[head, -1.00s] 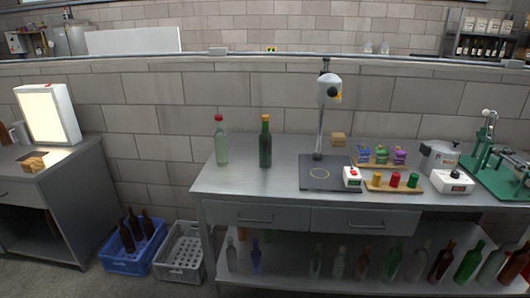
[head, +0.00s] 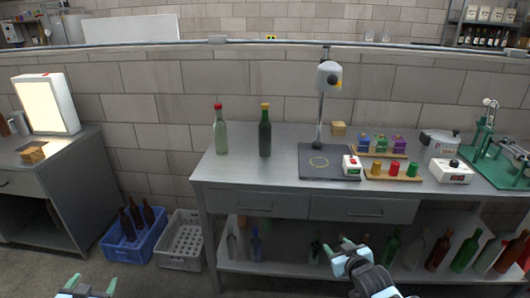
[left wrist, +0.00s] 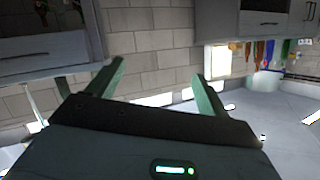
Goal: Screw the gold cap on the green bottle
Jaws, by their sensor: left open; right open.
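The green bottle (head: 265,137) stands upright on the steel bench, with a gold-coloured band at its top; I cannot tell whether that is a cap. A gold cap-like piece (head: 376,168) stands at the left of a wooden board. My left gripper (head: 92,286) is open and empty at the bottom left edge, far from the bottle; its spread fingers also show in the left wrist view (left wrist: 157,78). My right gripper (head: 349,251) is open in front of the bench, below the bench top and well short of the board and bottle.
A clear bottle with a red top (head: 220,135) stands left of the green one. A lamp stand on a dark mat (head: 333,173), a small switch box (head: 351,165) and red and green pieces are to the right. Crates (head: 181,243) stand on the floor. The bench's front left is clear.

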